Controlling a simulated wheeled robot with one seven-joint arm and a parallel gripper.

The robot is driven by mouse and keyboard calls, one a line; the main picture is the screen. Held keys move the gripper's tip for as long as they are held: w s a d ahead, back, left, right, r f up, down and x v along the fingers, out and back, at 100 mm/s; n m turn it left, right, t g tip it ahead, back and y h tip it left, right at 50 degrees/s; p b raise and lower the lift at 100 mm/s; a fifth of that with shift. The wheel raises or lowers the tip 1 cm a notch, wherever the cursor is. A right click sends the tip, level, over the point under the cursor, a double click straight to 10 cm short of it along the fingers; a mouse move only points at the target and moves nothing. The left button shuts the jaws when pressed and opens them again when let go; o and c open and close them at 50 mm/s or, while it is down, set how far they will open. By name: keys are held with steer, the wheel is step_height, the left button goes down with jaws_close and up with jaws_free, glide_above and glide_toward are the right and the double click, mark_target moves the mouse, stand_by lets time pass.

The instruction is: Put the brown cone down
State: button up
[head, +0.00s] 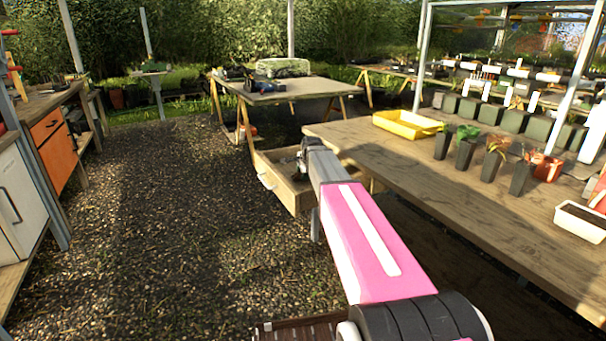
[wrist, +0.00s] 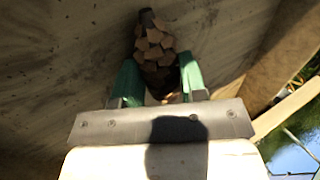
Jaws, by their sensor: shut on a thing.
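The brown cone (wrist: 155,50), a scaly pine cone, is in the wrist view between the two green fingers of my gripper (wrist: 158,82). The fingers are shut on its sides, and its dark narrow tip points away from the gripper. A weathered wooden surface (wrist: 60,60) fills the view behind it; I cannot tell whether the cone touches it. The cone cannot be made out there.
On the long table are a yellow tray (head: 408,124), several dark pots with seedlings (head: 465,150) and a white planter (head: 580,222). Its near left part is bare. Another table (head: 300,88) stands behind. Gravel lies at left.

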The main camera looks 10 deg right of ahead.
steer(key=shift+f, duration=0.1)
steer(key=o, duration=0.6)
steer(key=shift+o, duration=0.2)
steer(key=v, duration=1.2)
